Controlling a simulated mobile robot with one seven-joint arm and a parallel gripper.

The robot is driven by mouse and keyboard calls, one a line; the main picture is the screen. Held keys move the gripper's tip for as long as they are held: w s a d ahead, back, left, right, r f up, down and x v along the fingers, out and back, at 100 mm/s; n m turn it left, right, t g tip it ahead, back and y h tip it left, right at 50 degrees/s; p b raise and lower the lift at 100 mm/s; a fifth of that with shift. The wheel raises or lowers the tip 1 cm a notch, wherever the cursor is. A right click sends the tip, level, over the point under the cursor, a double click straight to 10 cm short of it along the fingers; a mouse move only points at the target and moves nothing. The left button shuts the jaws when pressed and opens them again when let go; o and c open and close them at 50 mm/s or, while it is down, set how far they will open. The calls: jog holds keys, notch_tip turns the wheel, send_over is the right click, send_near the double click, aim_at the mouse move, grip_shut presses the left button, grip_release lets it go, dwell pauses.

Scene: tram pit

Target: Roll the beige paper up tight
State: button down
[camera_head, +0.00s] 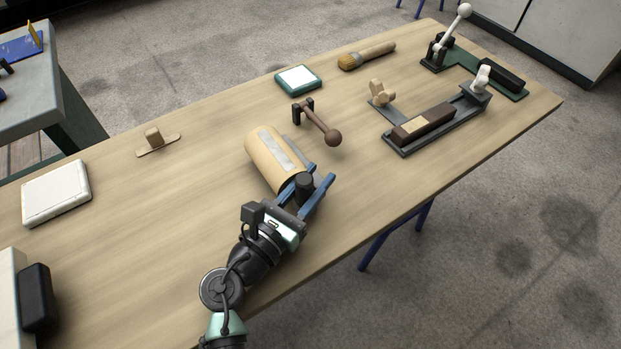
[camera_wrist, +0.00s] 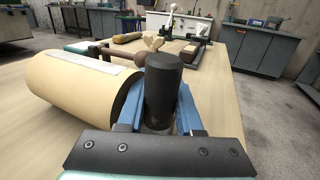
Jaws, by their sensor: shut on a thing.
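The beige paper (camera_head: 262,158) is a thick roll lying on the workbench, with a pale grey strip along its top. The roll fills the left of the wrist view (camera_wrist: 70,100), and its near end looks dark. A black upright cylindrical knob (camera_head: 303,181) stands close by that end. My gripper (camera_head: 315,190) has blue fingers and is shut on the knob, which stands between the fingers in the wrist view (camera_wrist: 164,85). I cannot tell how the knob joins the roll.
A brown lever with a ball end (camera_head: 320,126) stands just beyond the roll. A green-edged pad (camera_head: 298,79), a brush (camera_head: 366,56) and a clamp fixture (camera_head: 435,125) lie farther back. A white block (camera_head: 56,192) lies left. The bench between block and roll is mostly clear.

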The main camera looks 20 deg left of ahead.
jog(key=c, duration=0.5)
grip_release()
jog(key=shift+d, duration=0.1)
jog(key=shift+a, duration=0.2)
jog(key=shift+s+a, duration=0.2)
jog(key=shift+s, duration=0.3)
jog(key=v, duration=1.1)
jog(key=shift+s+d, duration=0.1)
jog(key=shift+s, duration=0.3)
